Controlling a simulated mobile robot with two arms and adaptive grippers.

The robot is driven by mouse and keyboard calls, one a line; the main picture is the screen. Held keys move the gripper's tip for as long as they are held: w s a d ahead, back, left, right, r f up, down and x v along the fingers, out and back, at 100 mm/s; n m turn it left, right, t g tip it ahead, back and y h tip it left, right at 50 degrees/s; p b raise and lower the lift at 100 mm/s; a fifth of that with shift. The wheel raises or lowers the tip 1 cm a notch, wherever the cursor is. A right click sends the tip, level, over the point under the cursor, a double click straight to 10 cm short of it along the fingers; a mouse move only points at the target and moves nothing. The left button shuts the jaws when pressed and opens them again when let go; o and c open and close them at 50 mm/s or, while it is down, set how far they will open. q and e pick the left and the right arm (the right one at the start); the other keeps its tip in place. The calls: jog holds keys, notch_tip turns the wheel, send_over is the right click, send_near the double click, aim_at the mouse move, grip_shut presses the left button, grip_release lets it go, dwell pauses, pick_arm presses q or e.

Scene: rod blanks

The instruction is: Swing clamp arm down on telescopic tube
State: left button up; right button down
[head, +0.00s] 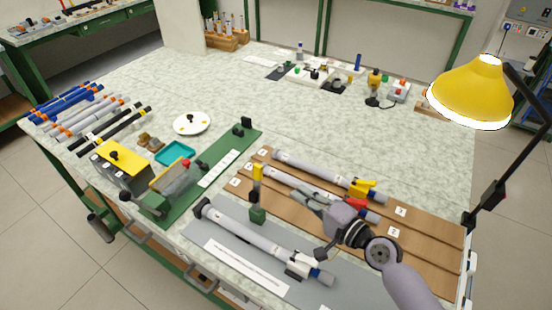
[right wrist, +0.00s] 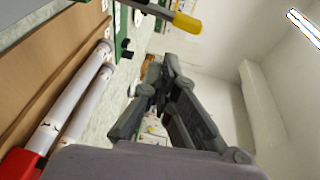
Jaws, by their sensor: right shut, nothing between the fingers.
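A grey telescopic tube (head: 250,240) with dark and blue end parts lies on a grey mat (head: 213,249) at the bench's front. Beside its middle stands a toggle clamp with a green base (head: 258,214). Its yellow-tipped arm (head: 258,172) points up, clear of the tube. The yellow grip (right wrist: 187,22) also shows at the top of the right wrist view. My right gripper (head: 298,194) is shut and empty, just right of the clamp, over the wooden rack, apart from the yellow grip. Its fingers (right wrist: 168,66) also show in the right wrist view. My left gripper is not in view.
The brown wooden rack (head: 430,245) holds two more tubes, one with a yellow clamp (head: 364,189), one with a red part (head: 355,203). A green rail fixture (head: 215,160) stands left. A yellow lamp (head: 470,88) overhangs the right. The bench centre is clear.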

aim_at(255, 191)
jog(key=w+a+r+m+t+p, duration=0.15)
jog(key=w+a, duration=0.35)
jog(key=w, duration=0.6)
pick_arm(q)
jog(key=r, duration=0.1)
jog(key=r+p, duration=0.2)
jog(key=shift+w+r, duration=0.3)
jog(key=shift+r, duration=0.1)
pick_arm(e)
jog(key=shift+m+g, duration=0.25)
jog(key=s, duration=0.1)
jog(key=s+a, duration=0.1)
jog(key=s, duration=0.1)
jog(key=shift+s+a+r, duration=0.1)
jog(key=shift+s+a, duration=0.2)
jog(key=shift+a, duration=0.1)
jog(key=shift+w, duration=0.1)
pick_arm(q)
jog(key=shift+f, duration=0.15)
